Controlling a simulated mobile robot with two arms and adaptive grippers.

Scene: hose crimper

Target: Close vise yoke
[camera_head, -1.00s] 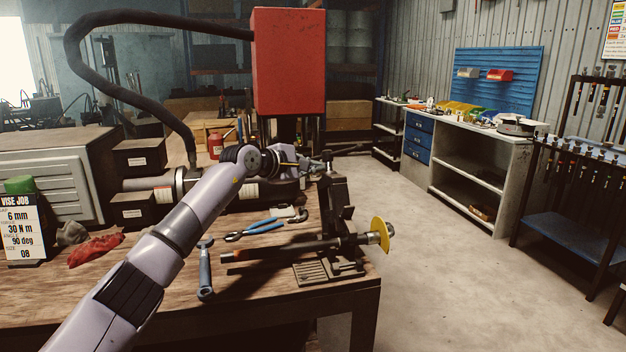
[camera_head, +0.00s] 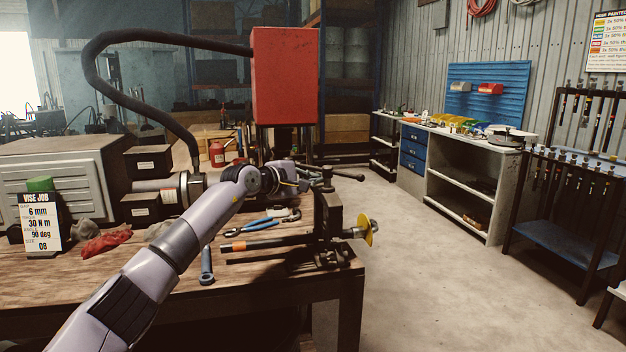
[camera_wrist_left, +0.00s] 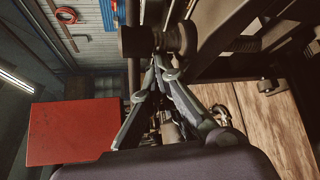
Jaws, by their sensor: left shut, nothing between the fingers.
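The dark vise (camera_head: 334,216) stands at the right end of the workbench (camera_head: 110,295). At its top a dark bar (camera_head: 347,174) with a rounded end points to the right; I cannot tell how far the yoke is closed. My left gripper (camera_head: 304,184) is beside the top of the vise, on its left. In the left wrist view my left gripper (camera_wrist_left: 158,64) is shut and empty, its tips right by a dark round knob (camera_wrist_left: 160,40). I cannot tell if they touch it. My right gripper is not in view.
A red box (camera_head: 286,75) with a thick hose stands behind the arm. Blue pliers (camera_head: 257,224), a blue-handled wrench (camera_head: 206,262) and a red rag (camera_head: 102,243) lie on the bench. A yellow disc (camera_head: 369,232) sticks out beyond the vise.

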